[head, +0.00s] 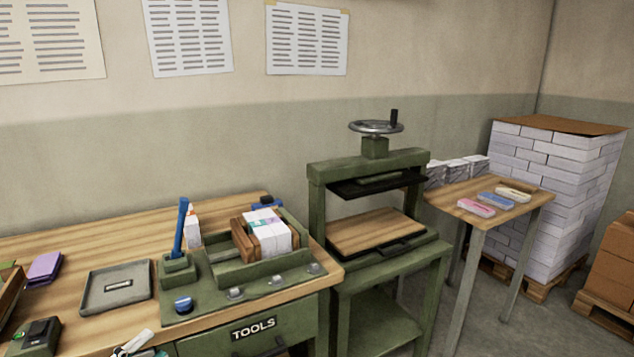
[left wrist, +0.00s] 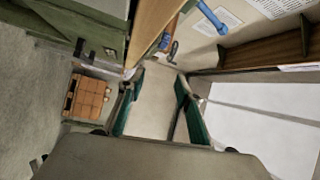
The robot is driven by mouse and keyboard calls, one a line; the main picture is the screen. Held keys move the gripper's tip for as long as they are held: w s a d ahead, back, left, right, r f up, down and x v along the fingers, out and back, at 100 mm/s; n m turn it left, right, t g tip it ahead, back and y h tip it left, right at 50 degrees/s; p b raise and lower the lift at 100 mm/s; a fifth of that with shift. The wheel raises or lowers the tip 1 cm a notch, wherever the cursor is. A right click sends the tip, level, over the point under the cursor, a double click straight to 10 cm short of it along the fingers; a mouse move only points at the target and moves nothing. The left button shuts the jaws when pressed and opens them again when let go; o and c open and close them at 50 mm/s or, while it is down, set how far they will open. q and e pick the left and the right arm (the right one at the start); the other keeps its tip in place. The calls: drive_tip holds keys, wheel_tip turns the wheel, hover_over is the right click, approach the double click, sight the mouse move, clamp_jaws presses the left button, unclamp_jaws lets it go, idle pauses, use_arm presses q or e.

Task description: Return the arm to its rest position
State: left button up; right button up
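My left gripper (head: 135,346) shows only in part at the bottom edge of the head view, in front of the workbench. In the left wrist view my left gripper (left wrist: 160,80) has its two green-padded fingers spread apart. Nothing is held between them; only a plain pale surface shows behind the gap. My right gripper is in neither view.
The wooden workbench (head: 60,234) holds a grey tray (head: 115,288), a green fixture with a paper stack (head: 268,232) and a blue-handled tool (head: 181,228). A green press (head: 370,172) stands right of it, then a small table (head: 470,190) and stacked paper (head: 555,200).

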use_arm(q)
drive_tip(key=s+d+f+n+g+y, duration=0.1)
drive_tip(key=s+d+f+n+y, duration=0.2)
drive_tip(key=f+n, duration=0.45)
drive_tip(key=s+d+f+n+g+y, duration=0.1)
drive_tip(key=s+d+f+n+y, duration=0.2)
drive_tip(key=f, duration=0.7)
drive_tip(key=s+d+f+n+g, duration=0.4)
drive_tip(key=s+d+f+n, duration=0.2)
drive_tip(key=s+d+f, duration=0.3)
drive_tip(key=shift+s+d+f+n+g+y, duration=0.3)
drive_tip(key=shift+d+f+n+g, duration=0.1)
drive_tip(key=shift+f, duration=0.35)
drive_tip(key=shift+w+a, duration=0.1)
